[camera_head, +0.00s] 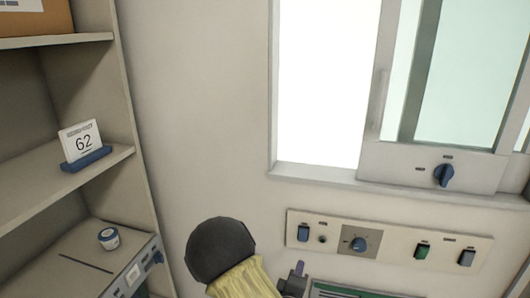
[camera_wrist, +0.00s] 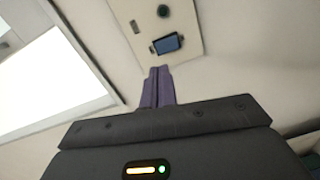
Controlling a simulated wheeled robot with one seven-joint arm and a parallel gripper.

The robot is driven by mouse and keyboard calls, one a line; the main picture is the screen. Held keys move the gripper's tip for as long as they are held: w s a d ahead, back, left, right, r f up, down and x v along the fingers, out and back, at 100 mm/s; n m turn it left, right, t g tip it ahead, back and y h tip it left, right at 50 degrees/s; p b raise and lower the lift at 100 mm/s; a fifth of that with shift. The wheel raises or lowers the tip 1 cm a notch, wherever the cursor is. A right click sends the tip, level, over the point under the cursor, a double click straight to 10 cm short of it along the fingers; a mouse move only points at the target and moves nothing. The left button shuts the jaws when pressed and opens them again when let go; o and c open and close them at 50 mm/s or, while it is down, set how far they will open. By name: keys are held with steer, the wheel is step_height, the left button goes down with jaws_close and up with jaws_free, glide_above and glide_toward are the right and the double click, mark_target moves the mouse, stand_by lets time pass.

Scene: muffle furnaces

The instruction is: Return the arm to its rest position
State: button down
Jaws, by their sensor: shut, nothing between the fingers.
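My arm (camera_head: 222,250) rises into the bottom of the head view, with a dark round joint and a yellowish sleeve. My gripper (camera_head: 297,270) shows only in part at the bottom edge, just below the wall control panel (camera_head: 390,243). In the wrist view my gripper (camera_wrist: 157,72) has its two purple-grey fingers pressed together with nothing between them. The fingers point at the control panel (camera_wrist: 185,22), toward a blue rocker switch (camera_wrist: 168,44). Whether the fingertips touch the panel cannot be told.
A bright window opening (camera_head: 325,85) has a panel with a blue knob (camera_head: 444,175) beside it. Shelves (camera_head: 40,185) on the left hold a "62" card (camera_head: 82,142) and a small blue-lidded jar (camera_head: 108,238). The wall between shelves and window is bare.

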steer(key=s+d+r+m+g+y+p, duration=0.2)
steer(key=s+r+m+g, duration=0.3)
steer(key=s, duration=0.4)
steer(key=s+d+r+m+g+y+p, duration=0.3)
steer(key=s+r+m+g+p, duration=0.1)
steer(key=s+r+m+g, duration=0.2)
steer(key=s+m+g, duration=0.1)
steer(key=s+g, duration=0.1)
steer(key=s, duration=0.1)
steer(key=shift+s+m+g, duration=0.15)
steer(key=shift+m+g, duration=0.25)
